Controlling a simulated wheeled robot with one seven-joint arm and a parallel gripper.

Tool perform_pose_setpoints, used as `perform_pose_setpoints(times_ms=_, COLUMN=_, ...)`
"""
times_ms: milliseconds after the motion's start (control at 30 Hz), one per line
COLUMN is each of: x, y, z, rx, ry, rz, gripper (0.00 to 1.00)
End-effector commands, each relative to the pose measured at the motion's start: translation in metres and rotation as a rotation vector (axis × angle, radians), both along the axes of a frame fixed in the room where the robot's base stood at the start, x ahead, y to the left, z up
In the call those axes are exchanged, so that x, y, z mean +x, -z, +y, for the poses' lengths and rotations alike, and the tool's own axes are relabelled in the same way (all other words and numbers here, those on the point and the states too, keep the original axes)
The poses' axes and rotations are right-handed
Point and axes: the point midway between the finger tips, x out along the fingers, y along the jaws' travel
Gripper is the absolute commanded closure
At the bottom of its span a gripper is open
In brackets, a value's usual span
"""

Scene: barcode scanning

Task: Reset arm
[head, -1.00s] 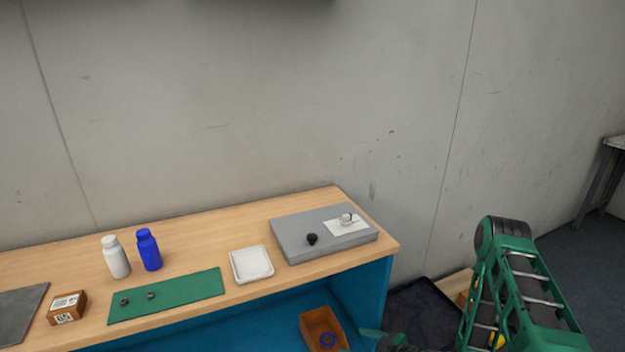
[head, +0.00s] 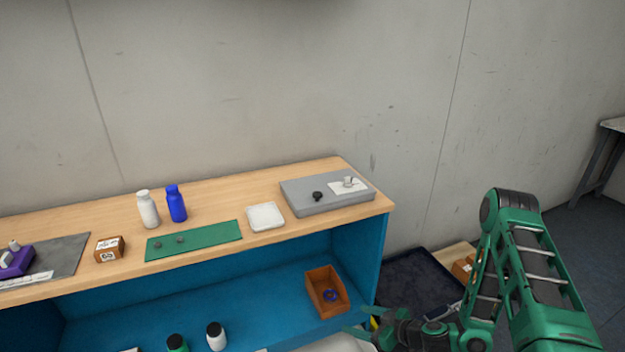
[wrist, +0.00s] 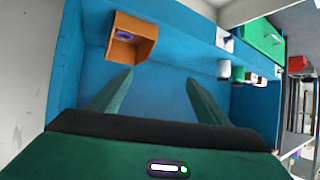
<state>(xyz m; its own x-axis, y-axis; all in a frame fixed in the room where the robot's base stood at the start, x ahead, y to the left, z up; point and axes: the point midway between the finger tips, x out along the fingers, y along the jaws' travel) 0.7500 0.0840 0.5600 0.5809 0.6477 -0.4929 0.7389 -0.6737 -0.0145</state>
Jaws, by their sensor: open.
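My gripper (wrist: 158,98) is open, with its two green fingers apart and nothing between them in the wrist view. In the head view my green arm comes in at the right, and the gripper end (head: 362,335) is low in front of the blue shelf (head: 265,277). The bin also shows in the wrist view (wrist: 143,47).
The wooden bench top (head: 340,172) carries a white bottle (head: 148,210), a blue bottle (head: 176,205), a green mat (head: 205,238), a white tray (head: 265,216), a grey platform (head: 300,200) and a small brown box (head: 109,249). Bottles (head: 216,336) stand on the lower shelf.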

Motion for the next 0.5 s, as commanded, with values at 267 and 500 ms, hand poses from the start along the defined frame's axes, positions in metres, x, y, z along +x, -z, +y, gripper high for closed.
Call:
perform_pose_setpoints(times_ms=267, x=0.003, y=-0.030, z=-0.007, rx=-0.012, ry=-0.058, rz=0.032, gripper=0.30)
perform_pose_setpoints(times_ms=500, x=0.000, y=-0.070, z=-0.020, rx=-0.054, ry=-0.129, rz=0.111, gripper=0.30)
